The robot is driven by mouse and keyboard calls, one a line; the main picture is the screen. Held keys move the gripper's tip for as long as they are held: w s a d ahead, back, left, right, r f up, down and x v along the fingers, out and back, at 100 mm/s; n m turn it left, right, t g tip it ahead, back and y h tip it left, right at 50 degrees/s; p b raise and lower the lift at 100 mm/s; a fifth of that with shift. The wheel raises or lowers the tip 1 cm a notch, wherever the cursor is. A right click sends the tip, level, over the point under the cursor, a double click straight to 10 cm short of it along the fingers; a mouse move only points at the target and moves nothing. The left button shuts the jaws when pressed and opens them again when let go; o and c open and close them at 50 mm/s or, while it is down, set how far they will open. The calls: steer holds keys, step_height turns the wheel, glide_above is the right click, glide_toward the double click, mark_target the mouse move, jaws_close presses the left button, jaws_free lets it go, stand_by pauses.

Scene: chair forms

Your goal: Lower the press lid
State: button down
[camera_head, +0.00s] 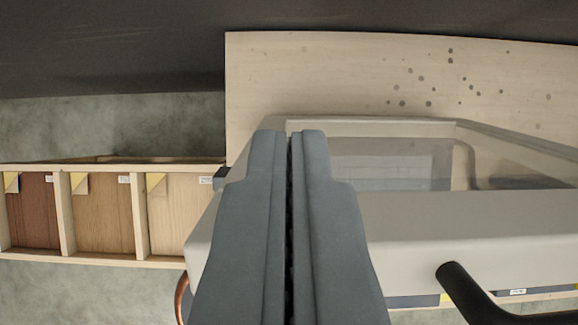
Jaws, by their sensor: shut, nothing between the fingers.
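The press (480,230) is a large pale grey body with a glassy window (390,165) in its top, in the middle and right of the view. A black curved handle (480,295) stands out from its front at the lower right. My gripper (289,135) is shut and empty. It reaches up the middle of the view and hides part of the press's left side. The handle is to the right of my gripper and apart from it. I cannot tell how far the lid is raised.
A pale wooden board (320,75) with dark spots lies behind the press. A wooden rack (65,215) with several wood samples stands at the left. A copper-coloured curved piece (181,298) shows at the press's lower left. Grey floor (120,125) is bare behind the rack.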

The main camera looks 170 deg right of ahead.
steer(key=shift+s+d+f, duration=0.15)
steer(key=shift+s+f, duration=0.5)
steer(key=shift+f, duration=0.05)
steer(key=shift+s+d+f, duration=0.1)
steer(key=shift+s+f, duration=0.55)
steer(key=shift+f, duration=0.05)
